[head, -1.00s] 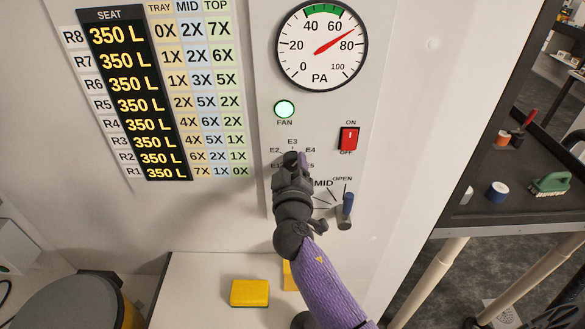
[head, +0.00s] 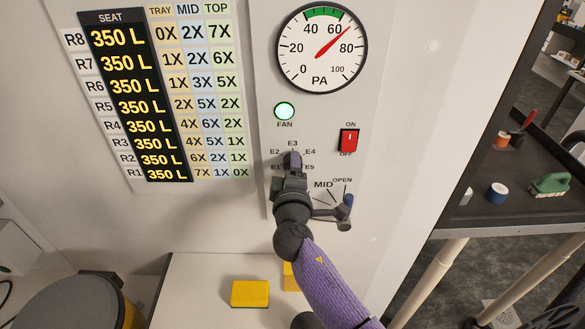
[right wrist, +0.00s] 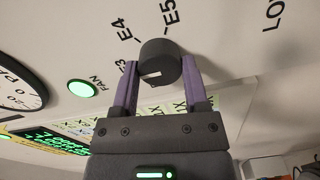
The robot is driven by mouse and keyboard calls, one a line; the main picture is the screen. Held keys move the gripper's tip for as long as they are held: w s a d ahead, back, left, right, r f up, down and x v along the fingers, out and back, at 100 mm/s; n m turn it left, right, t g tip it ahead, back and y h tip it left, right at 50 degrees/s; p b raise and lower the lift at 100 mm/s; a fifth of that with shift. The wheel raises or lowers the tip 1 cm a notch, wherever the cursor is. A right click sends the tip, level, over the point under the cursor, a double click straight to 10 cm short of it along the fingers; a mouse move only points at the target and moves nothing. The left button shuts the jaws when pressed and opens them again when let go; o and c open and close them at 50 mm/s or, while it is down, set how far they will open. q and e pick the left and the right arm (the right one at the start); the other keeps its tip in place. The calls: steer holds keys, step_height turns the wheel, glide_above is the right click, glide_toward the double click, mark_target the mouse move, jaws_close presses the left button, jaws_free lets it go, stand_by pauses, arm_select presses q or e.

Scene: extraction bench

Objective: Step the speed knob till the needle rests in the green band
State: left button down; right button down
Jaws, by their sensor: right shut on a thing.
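The round gauge (head: 321,48) marked PA has a green band (head: 323,12) at its top. Its red needle (head: 335,41) points between 60 and 80, to the right of the green band. The speed knob (right wrist: 160,62) is a dark round knob with a white mark, which seems turned towards the E3 side. My right gripper (head: 292,160) is at the knob on the panel, below the E3 label. In the right wrist view my right gripper (right wrist: 160,85) has its purple fingers either side of the knob, shut on it. My left gripper is not in view.
A lit green FAN lamp (head: 285,111) and a red ON/OFF switch (head: 348,140) are above the knob. A yellow block (head: 250,293) lies on the white surface below.

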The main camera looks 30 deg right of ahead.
stand_by(0.4)
steer(key=shift+c, duration=0.5)
jaws_free()
steer(key=b+v, duration=0.1)
steer(key=v, duration=0.9)
